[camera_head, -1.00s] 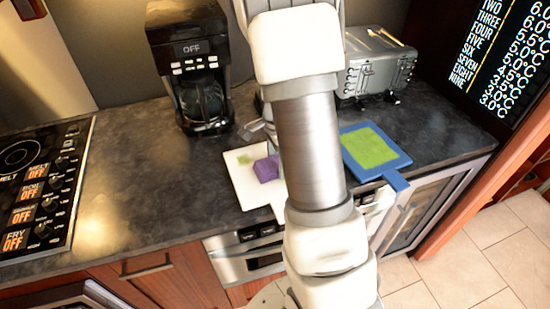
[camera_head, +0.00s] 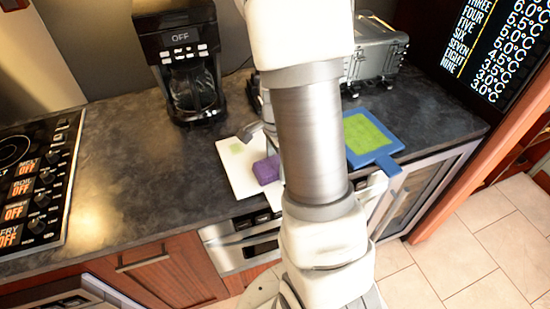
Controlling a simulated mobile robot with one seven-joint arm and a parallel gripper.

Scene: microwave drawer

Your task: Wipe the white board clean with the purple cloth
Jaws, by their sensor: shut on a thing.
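The white board (camera_head: 234,168) lies flat on the dark countertop, left of my arm and partly hidden behind it. A pale green smudge (camera_head: 237,147) shows near its upper left part. The purple cloth (camera_head: 266,170), a small block shape, is on the board's right part, below and right of the smudge. My gripper (camera_head: 268,148) is at the cloth's upper side and shut on it; my arm hides most of the fingers.
A blue board with a green top (camera_head: 370,137) and a handle lies right of my arm. A coffee maker (camera_head: 183,60) and a toaster (camera_head: 376,55) stand at the back. A stove (camera_head: 35,175) is at the left; the counter between is clear.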

